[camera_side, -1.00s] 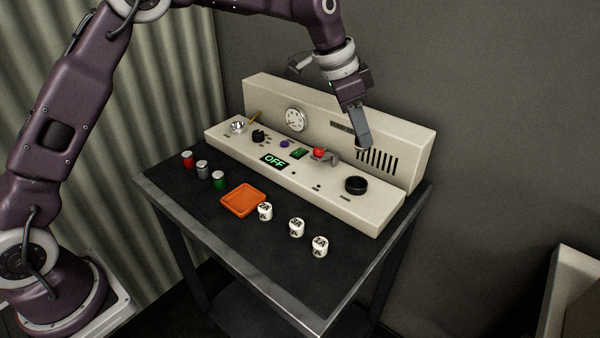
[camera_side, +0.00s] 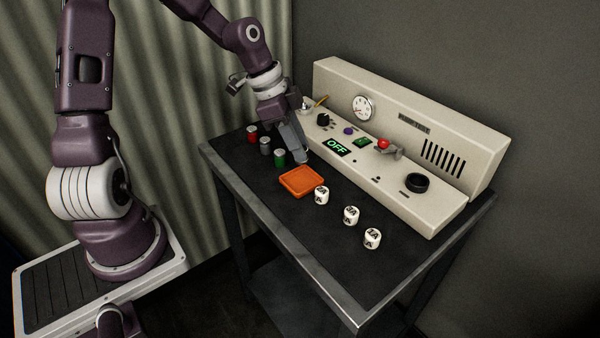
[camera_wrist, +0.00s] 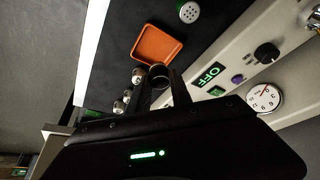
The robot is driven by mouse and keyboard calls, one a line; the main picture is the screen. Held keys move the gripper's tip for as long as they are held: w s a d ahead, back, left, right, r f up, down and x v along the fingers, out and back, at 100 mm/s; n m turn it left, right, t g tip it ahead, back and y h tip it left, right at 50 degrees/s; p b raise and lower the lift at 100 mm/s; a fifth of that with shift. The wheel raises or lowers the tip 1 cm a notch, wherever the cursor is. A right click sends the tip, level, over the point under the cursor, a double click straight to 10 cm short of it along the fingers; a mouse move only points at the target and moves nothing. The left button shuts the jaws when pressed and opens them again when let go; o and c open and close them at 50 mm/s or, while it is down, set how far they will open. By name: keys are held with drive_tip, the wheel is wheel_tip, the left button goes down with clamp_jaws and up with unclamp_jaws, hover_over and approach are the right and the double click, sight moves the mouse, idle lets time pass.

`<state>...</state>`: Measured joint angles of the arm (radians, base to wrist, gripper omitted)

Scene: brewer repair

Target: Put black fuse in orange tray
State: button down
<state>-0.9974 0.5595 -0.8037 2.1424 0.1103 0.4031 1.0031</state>
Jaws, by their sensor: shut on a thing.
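My gripper (camera_side: 302,160) is low over the table's left part, just behind the orange tray (camera_side: 300,182). In the wrist view my gripper (camera_wrist: 162,88) is shut on a small dark cylinder, the black fuse (camera_wrist: 158,72), at its fingertips.
Red (camera_side: 252,134), grey (camera_side: 265,146) and green (camera_side: 280,157) cylinders stand left of the tray. The beige brewer panel (camera_side: 440,205) runs along the back, with a black ring (camera_side: 416,182). The front table strip is clear.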

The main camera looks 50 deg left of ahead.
wheel_tip(320, 180, down, 6)
drive_tip(key=shift+r, duration=0.1)
drive_tip(key=c, duration=1.2)
unclamp_jaws()
drive_tip(key=shift+o, duration=0.2)
drive_tip(key=v, duration=1.2)
drive_tip(key=s+d+r+n+t+y, duration=0.1)
drive_tip(key=s+d+r+n, duration=0.3)
drive_tip(key=s, duration=0.5)
drive_tip(key=s+d+r+n+t+y, duration=0.1)
drive_tip(key=s+d+r+n, duration=0.3)
drive_tip(key=s, duration=0.5)
drive_tip(key=shift+s+d+r+n+y, duration=0.35)
drive_tip(key=shift+d+n+y, duration=0.2)
drive_tip(key=shift+d, duration=0.35)
